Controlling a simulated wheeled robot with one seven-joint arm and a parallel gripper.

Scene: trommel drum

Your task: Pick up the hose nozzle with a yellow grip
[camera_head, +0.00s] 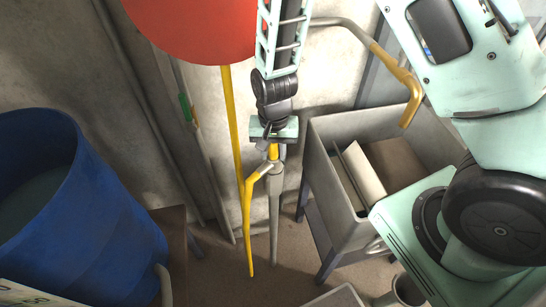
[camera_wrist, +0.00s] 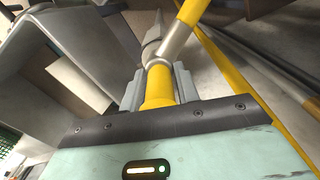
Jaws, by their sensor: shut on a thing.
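The hose nozzle (camera_head: 275,215) has a grey tapered barrel pointing down and a yellow grip (camera_head: 273,153). A branch with a grey collar and a yellow part leaves it toward the lower left. My gripper (camera_head: 274,147) is above the barrel, shut on the yellow grip. In the wrist view, the yellow grip (camera_wrist: 158,86) sits between the grey fingers of my gripper (camera_wrist: 158,92), with the nozzle's grey joint (camera_wrist: 156,56) just beyond. The fingers hide part of the grip. I cannot tell whether the barrel's tip touches anything.
A grey sink on legs (camera_head: 323,165) stands to the right, with a bent tap (camera_head: 408,90) above. A blue barrel (camera_head: 95,240) stands at left. A yellow pole (camera_head: 230,115) under a red disc (camera_head: 195,30) runs close left of my gripper. The wall is close behind.

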